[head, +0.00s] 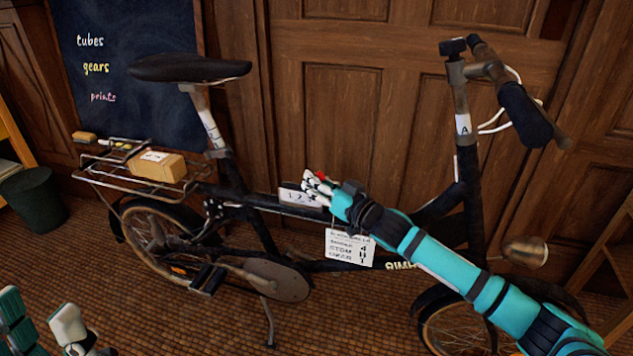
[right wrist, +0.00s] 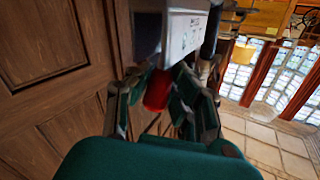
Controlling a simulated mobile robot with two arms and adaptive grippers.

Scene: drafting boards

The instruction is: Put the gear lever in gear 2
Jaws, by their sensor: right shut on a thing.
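The gear lever's red knob (head: 321,174) shows at the bicycle's top tube, above the right end of a white number plate (head: 291,194). The plate shows a 1 and a 2; its right part is covered by my fingers. My right gripper (head: 317,186) is shut on the knob, which also shows red between the fingers in the right wrist view (right wrist: 158,90). The lever's stem is hidden, and I cannot tell which gear it stands in. My left gripper (head: 72,328) is partly in view at the bottom left, away from the bicycle; its opening is unclear.
The bicycle (head: 265,280) stands before wood panelling. A paper tag (head: 350,249) hangs below my right wrist. The rear rack (head: 100,178) carries a parcel (head: 157,166). A blackboard (head: 130,35) and a dark bin (head: 33,200) are at the left. Floor in front is clear.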

